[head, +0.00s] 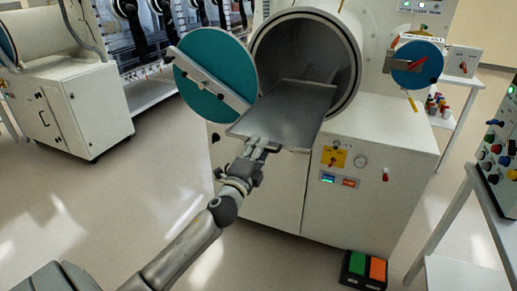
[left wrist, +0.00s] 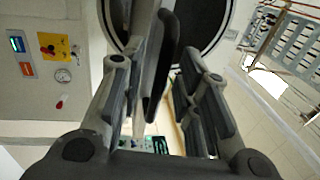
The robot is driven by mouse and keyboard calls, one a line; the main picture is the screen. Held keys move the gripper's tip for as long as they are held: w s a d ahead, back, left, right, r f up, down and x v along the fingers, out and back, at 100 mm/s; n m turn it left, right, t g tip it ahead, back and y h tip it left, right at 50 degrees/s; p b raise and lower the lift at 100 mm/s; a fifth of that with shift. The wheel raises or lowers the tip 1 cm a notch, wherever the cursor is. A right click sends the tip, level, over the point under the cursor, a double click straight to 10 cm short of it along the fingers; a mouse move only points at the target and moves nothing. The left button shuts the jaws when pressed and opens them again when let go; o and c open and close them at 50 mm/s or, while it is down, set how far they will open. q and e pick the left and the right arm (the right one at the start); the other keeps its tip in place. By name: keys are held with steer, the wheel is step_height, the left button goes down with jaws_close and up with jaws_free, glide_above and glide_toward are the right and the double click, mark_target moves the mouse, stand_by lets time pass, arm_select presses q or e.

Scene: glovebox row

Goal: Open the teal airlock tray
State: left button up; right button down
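The teal round door (head: 216,75) of the airlock is swung open to the left, with a pale bar across its face. The grey metal tray (head: 288,110) is slid far out of the round chamber (head: 310,50) and sticks out over the cabinet front. My left gripper (head: 264,146) is at the tray's front edge. My right gripper is not in view.
The white cabinet (head: 320,180) under the chamber carries a yellow switch plate (head: 334,157) and a gauge. A green and orange foot pedal (head: 365,270) lies on the floor. A small blue round door (head: 417,64) is at the right.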

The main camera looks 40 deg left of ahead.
arm_select(q)
steer(key=v, duration=1.2)
steer(key=shift+w, duration=0.1)
stand_by(0.4)
